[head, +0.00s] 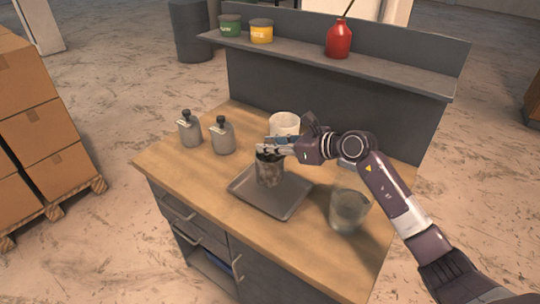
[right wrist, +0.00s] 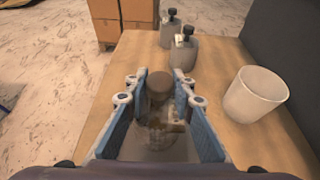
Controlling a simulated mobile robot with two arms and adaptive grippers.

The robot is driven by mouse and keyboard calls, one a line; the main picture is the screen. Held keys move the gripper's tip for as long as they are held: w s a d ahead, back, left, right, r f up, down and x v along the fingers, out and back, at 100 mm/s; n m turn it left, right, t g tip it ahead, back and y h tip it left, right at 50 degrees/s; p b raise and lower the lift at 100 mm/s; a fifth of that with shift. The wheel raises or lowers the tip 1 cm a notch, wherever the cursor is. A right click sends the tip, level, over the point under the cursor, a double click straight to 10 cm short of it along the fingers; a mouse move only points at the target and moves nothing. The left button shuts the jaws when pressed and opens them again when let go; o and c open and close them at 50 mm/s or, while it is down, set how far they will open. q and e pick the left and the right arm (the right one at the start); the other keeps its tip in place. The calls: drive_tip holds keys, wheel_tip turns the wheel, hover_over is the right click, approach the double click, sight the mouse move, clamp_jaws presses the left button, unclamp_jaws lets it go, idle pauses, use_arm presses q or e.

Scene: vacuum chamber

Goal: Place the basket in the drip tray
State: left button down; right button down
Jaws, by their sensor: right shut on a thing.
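The basket (head: 270,172) is a small, greyish, see-through cylinder, upright over the dark grey drip tray (head: 292,193) on the wooden worktop. I cannot tell whether its bottom touches the tray. My right gripper (head: 264,151) is shut on the basket's upper part, reaching in from the right. In the right wrist view, the basket (right wrist: 158,128) shows between the blue-padded fingers of this gripper (right wrist: 160,90), with a dark round top. The gripper hides part of the basket's top. My left gripper is not in view.
Two grey flasks with black caps (head: 190,129) (head: 222,137) stand at the left. A white cup (head: 284,124) stands behind the tray. A glass beaker (head: 348,211) stands at its right. A shelf (head: 300,52) with tins and a red bottle (head: 339,40) runs along the back.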

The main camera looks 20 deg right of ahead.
sight(270, 157)
wheel_tip(270, 157, down, 4)
drive_tip(key=shift+f, duration=0.5)
drive_tip(key=c, duration=1.7)
unclamp_jaws()
drive_tip(key=shift+o, duration=0.2)
